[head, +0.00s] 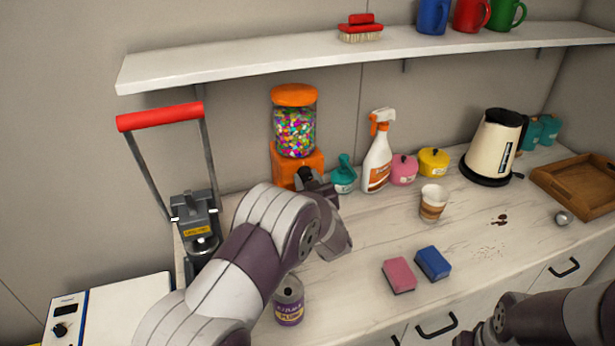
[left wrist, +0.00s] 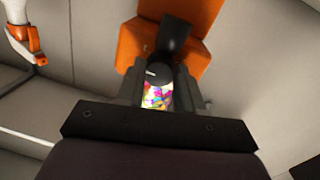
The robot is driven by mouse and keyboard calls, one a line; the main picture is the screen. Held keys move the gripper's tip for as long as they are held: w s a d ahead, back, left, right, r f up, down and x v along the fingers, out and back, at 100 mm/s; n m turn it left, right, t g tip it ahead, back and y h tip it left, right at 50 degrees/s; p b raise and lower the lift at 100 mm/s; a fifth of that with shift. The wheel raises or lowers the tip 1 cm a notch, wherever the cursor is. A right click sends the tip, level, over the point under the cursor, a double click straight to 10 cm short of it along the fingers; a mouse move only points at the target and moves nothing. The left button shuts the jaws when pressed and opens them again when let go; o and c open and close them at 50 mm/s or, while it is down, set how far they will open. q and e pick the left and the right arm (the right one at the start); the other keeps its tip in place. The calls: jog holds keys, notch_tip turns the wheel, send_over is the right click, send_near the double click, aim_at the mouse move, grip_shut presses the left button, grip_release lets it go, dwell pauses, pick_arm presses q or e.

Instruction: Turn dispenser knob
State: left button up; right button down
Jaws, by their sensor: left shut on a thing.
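The candy dispenser has an orange lid, a clear jar of colored candy (head: 295,130) and an orange base (head: 283,168). It stands at the back of the counter, under the shelf. My left gripper (head: 308,178) is at the front of the base and partly covers it. In the left wrist view, a dark round knob (left wrist: 152,74) with a small white mark sits between the fingers of the left gripper (left wrist: 154,88), which is shut on it. A black spout (left wrist: 173,36) and the orange base show beyond. My right gripper (head: 482,334) is at the bottom right edge, its fingers unclear.
A paper cup (head: 432,203), pink sponge (head: 399,275) and blue sponge (head: 433,263) are on the counter. The shelf (head: 250,60) overhangs.

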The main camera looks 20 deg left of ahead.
pick_arm(q)
jog(key=m+p, duration=0.2)
jog(key=m, duration=0.1)
jog(key=shift+r, duration=0.15)
jog(key=shift+m+g+p, duration=0.3)
jog(key=shift+m+p, duration=0.3)
jog(key=shift+m, duration=0.5)
jog(key=o, duration=1)
jog(key=shift+o, duration=0.2)
jog(key=f+b+v, duration=0.1)
jog(key=b+v, duration=0.1)
jog(key=v, duration=1)
jog(key=shift+s+d+r, duration=0.25)
jog(key=shift+s+r, duration=0.1)
jog(key=shift+r, duration=0.05)
